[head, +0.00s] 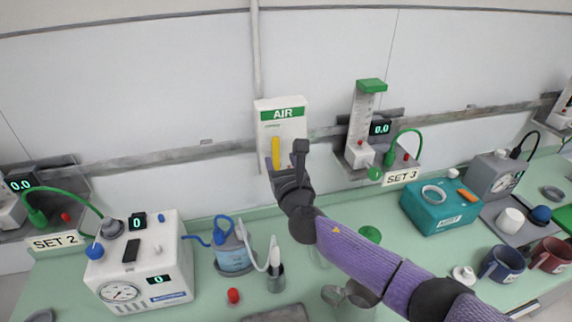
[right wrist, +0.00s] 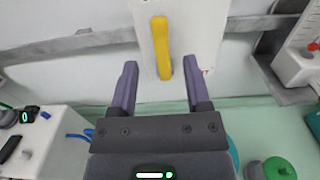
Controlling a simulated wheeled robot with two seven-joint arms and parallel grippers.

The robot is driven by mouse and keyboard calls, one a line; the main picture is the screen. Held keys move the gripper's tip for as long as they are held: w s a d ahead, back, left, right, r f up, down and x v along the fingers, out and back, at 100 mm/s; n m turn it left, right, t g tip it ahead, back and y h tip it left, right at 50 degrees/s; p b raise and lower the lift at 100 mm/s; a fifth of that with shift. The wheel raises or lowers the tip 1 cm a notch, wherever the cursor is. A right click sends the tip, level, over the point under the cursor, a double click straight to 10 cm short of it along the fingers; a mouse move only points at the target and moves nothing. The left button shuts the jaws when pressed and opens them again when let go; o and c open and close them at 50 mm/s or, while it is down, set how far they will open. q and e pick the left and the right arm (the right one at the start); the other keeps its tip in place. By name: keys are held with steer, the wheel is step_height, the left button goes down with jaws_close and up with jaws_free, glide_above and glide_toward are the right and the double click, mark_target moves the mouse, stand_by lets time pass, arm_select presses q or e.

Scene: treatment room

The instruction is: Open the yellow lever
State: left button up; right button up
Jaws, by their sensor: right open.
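The yellow lever (head: 275,150) stands upright on the white AIR panel (head: 280,104) on the back wall. In the right wrist view the yellow lever (right wrist: 161,48) runs vertically, its lower end near the line between my fingertips. My right gripper (head: 284,158) is open in front of the panel's lower part. In the right wrist view its two fingers (right wrist: 160,75) stand apart, one on each side of the lever's lower end, with nothing gripped. I cannot tell whether a finger touches the lever. My left gripper is not in either view.
A grey wall rail (head: 205,148) runs behind the panel. A white machine (head: 140,262) stands left on the green counter, beside a blue-capped bottle (head: 234,258). A flowmeter (head: 362,120) with a green top is right of the panel. A teal box (head: 440,207) and mugs (head: 503,264) stand right.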

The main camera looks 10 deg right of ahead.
steer(key=s, duration=0.5)
steer(key=shift+s+p, duration=0.3)
